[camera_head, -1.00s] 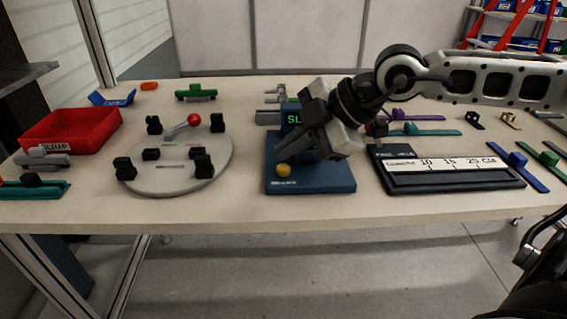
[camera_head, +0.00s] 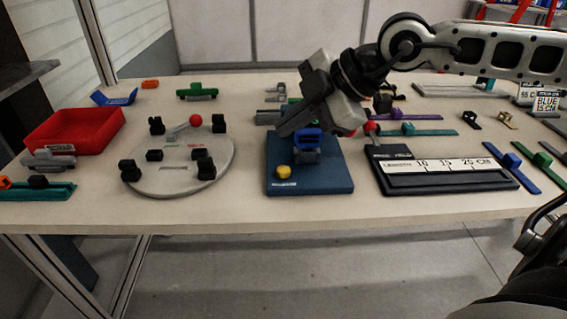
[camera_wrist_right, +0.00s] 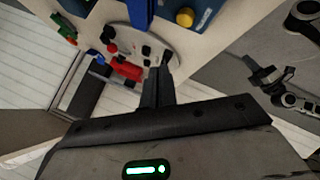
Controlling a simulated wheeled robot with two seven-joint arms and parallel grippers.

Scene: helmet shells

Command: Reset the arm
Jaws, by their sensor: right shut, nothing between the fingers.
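My right arm comes in from the upper right in the head view. Its gripper (camera_head: 290,128) hangs over the back of a blue device (camera_head: 335,177) with a yellow button (camera_head: 283,172). The gripper is shut and holds nothing. In the right wrist view its closed fingers (camera_wrist_right: 160,85) point toward the round grey plate (camera_wrist_right: 170,42), with the blue device's yellow button (camera_wrist_right: 185,17) near the top. Whether the gripper touches the device cannot be told.
The round grey plate (camera_head: 178,182) with black blocks and a red-knobbed lever stands left of the device. A red bin (camera_head: 72,130) is at the far left. A black length gauge (camera_head: 450,182) and several coloured sliders lie right. The table's front strip is clear.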

